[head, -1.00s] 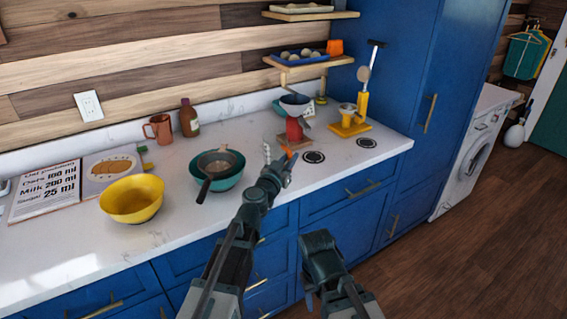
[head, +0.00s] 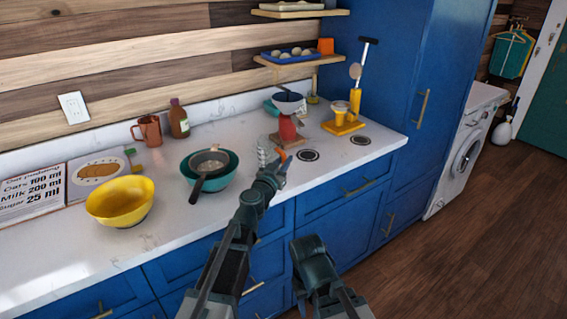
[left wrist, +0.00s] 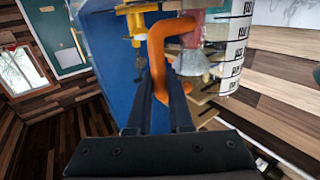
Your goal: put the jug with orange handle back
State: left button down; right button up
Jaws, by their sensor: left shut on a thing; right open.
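In the left wrist view the curved orange handle (left wrist: 157,62) sits between my fingers, and a clear wall with black scale marks (left wrist: 236,48) is at the right. My left gripper is shut on the handle. My right gripper (head: 306,246) is lower, in front of the blue drawers, open and empty. I cannot tell how far the jug is above the worktop.
A red stand with a bowl (head: 287,126) is close behind the jug. Two dark round marks (head: 308,155) (head: 360,141) lie to its right, before a yellow stand (head: 343,127). A teal bowl with a sieve (head: 224,183) is left. A shelf (head: 300,62) hangs above.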

pick_arm(q)
jog(key=c, duration=0.8)
grip_release()
jog(key=shift+f, duration=0.1)
jog(key=shift+r, duration=0.25)
jog(key=v, duration=1.2)
